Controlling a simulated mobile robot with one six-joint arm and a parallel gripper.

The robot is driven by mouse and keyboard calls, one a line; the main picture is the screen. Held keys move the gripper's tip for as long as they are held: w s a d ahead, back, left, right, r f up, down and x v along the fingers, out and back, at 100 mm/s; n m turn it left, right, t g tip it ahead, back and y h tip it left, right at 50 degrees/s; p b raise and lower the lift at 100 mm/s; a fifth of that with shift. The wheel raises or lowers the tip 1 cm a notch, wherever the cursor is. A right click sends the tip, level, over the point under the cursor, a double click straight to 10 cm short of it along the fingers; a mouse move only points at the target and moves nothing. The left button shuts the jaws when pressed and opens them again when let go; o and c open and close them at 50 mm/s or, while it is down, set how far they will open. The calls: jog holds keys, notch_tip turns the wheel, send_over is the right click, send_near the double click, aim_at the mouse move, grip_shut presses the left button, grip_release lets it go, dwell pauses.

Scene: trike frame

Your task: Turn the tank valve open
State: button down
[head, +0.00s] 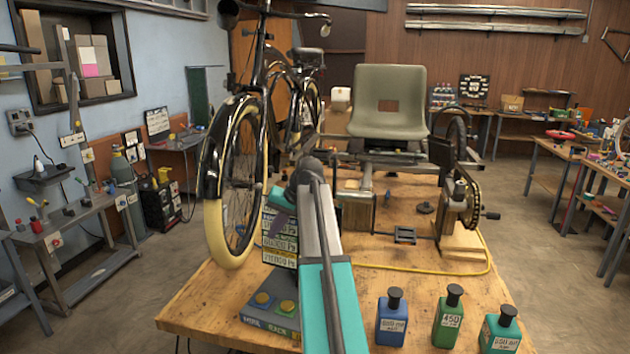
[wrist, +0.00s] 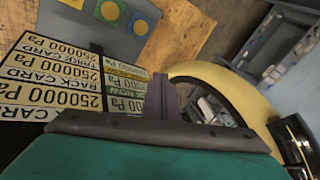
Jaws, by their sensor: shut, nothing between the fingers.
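A grey-green upright cylinder (head: 123,172) that looks like the tank stands at the left wall in the head view, far from my gripper. Its valve is too small to make out, so I cannot tell how it is set. My gripper (head: 279,224) is over the workbench, pointing down in front of a stack of pressure cards (head: 280,250). In the wrist view, the purple fingers of my gripper (wrist: 162,97) are together and empty, in front of the cards (wrist: 60,85), which read 250000 Pa. The tank is not in the wrist view.
The bicycle's front wheel (head: 238,185) stands just left of my gripper. Blue and green bottles (head: 448,318) stand at the bench's front right. Open floor (head: 120,275) lies between the bench and the left wall.

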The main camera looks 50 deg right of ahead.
jog(key=s+d+r+h, duration=0.1)
jog(key=s+d+r, duration=0.3)
jog(key=r, duration=0.3)
jog(key=s+d+r+m+t+h, duration=0.1)
jog(key=s+d+r, duration=0.4)
jog(key=r, duration=0.2)
jog(key=s+d+r+m+t+h, duration=0.1)
jog(key=s+d+r, duration=0.3)
jog(key=r, duration=0.3)
jog(key=shift+s+d+h, duration=0.2)
jog(key=shift+d+h, duration=0.1)
jog(key=shift+d, duration=0.15)
jog(key=shift+w+f, duration=0.1)
jog(key=w+f+p, duration=0.4)
jog(key=w+f, duration=0.2)
jog(key=w, duration=0.3)
jog(key=shift+w+a+f, duration=0.3)
jog(key=shift+f, duration=0.05)
jog(key=shift+w, duration=0.1)
